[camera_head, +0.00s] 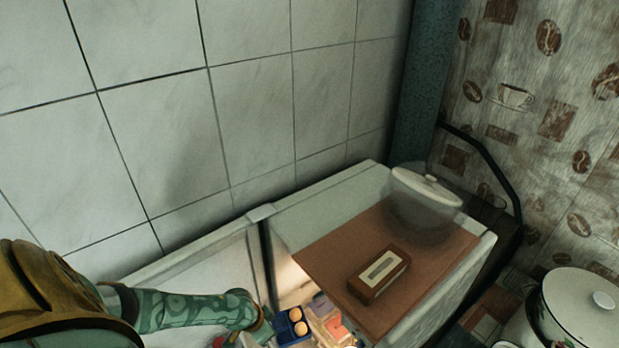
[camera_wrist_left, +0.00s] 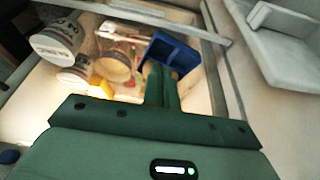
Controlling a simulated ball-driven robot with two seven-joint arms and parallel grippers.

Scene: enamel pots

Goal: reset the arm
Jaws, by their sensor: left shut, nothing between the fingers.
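My left arm (camera_head: 180,307), green and patterned, comes in from the lower left of the head view, and its wrist end is beside the open section of a white chest. In the wrist view my left gripper (camera_wrist_left: 162,90) is shut and empty, its fingers pointing toward a blue compartmented tray (camera_wrist_left: 180,53). In the head view the blue tray (camera_head: 291,327) holds orange round items. The fingers cover part of the tray in the wrist view; I cannot tell whether they touch it. My right gripper is not in view.
A brown board (camera_head: 330,253) on the chest carries a brown box (camera_head: 379,274) and a lidded see-through pot (camera_head: 426,205). A white enamel pot (camera_head: 580,310) stands at lower right. Tubs (camera_wrist_left: 58,38) and packages lie in the lit chest. A tiled wall (camera_head: 150,130) closes the back.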

